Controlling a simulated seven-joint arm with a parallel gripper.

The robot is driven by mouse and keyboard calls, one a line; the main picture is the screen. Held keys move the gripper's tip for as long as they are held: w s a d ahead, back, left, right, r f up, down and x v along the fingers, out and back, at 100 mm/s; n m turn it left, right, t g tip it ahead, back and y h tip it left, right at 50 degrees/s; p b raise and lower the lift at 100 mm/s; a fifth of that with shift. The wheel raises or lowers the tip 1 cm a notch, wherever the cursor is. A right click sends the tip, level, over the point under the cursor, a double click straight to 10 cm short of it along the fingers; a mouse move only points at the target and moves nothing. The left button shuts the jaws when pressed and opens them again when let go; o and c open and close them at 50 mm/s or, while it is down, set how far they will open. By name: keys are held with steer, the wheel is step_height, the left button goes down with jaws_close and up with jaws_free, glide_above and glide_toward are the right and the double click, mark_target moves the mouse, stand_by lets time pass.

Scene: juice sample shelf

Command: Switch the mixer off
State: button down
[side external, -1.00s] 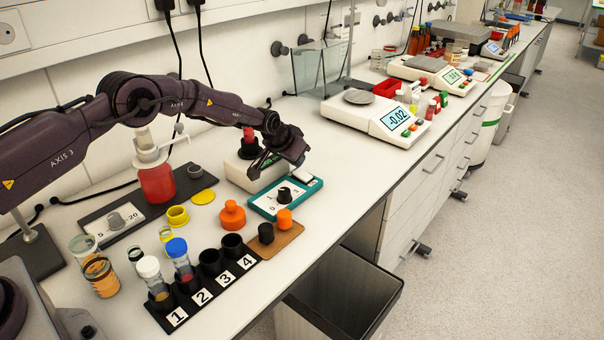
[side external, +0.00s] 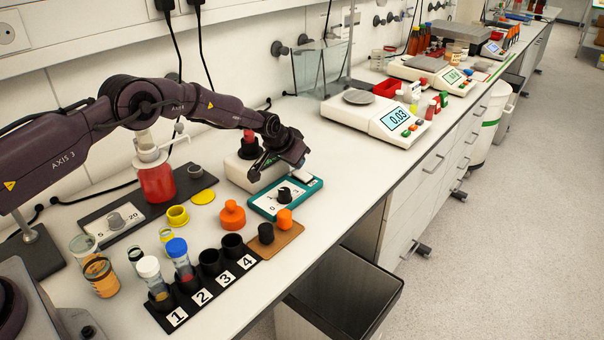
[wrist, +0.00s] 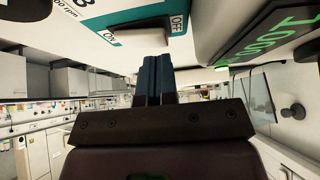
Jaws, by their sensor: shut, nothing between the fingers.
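The mixer (side external: 238,172) is a pale box with a red-capped piece on top. In front is a teal-edged control panel (side external: 262,205) with a black dial (side external: 284,194) and a white rocker switch (side external: 303,176). The wrist view shows the rocker (wrist: 140,38) between ON and OFF labels. My gripper (wrist: 157,58) is shut and empty, its fingertips at the rocker, nearer the OFF end. I cannot tell whether they touch it.
An orange knob-shaped piece (side external: 232,214) and a brown board (side external: 283,237) with two small caps lie near the panel. A black numbered rack (side external: 200,290) holds tubes. A stirrer plate (side external: 113,224) stands left, a balance (side external: 365,122) right. The bench's front edge is close.

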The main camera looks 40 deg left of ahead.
mark_target(297, 172)
steer(key=shift+f, duration=0.55)
steer(key=shift+r, duration=3.55)
